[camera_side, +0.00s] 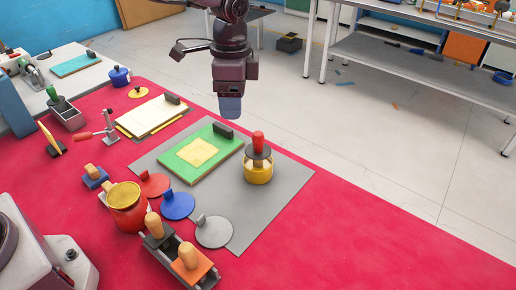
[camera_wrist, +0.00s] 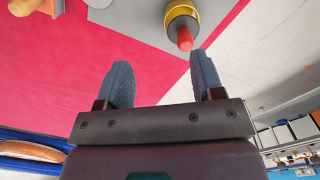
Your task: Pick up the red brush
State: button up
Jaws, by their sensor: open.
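The red brush (camera_side: 258,139) stands upright, its red handle rising above a dark disc on a round yellow pot (camera_side: 258,172). The pot stands on the grey mat (camera_side: 290,181). In the wrist view the red handle (camera_wrist: 185,40) points toward my fingers, close to the right fingertip in the picture, with the yellow pot (camera_wrist: 180,12) behind it. My gripper (camera_side: 230,108) hangs above and a little left of the brush in the side view. In the wrist view my gripper (camera_wrist: 160,62) has its two fingers apart with nothing between them. The brush's lower part is hidden.
A green board with a yellow sheet (camera_side: 199,152) and a dark block (camera_side: 223,130) lie left of the pot. Red, blue and grey round pieces (camera_side: 214,232), a red pot (camera_side: 126,208) and wooden-handled tools (camera_side: 188,257) stand nearer. The red table (camera_side: 360,225) is clear to the right.

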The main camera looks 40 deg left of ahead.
aim_at(258, 133)
jog(key=w+f+m, duration=0.1)
jog(key=w+d+f+m, duration=0.1)
jog(key=w, duration=0.1)
jog(key=w+d+f+m, duration=0.1)
jog(key=shift+w+m, duration=0.15)
jog(key=shift+m, duration=0.15)
jog(key=f+m, duration=0.1)
jog(key=w+f+m, duration=0.1)
jog(key=f, duration=0.1)
jog(key=f+m, duration=0.1)
jog(key=f, duration=0.1)
jog(key=shift+w+f+m, duration=0.1)
jog(key=shift+w+m, duration=0.2)
jog(key=shift+m, duration=0.1)
jog(key=shift+s+a+f, duration=0.1)
jog(key=shift+f, duration=1.25)
jog(key=shift+s+f, duration=0.1)
jog(key=shift+f, duration=1.2)
jog(key=c, duration=1.1)
jog(key=shift+r, duration=0.15)
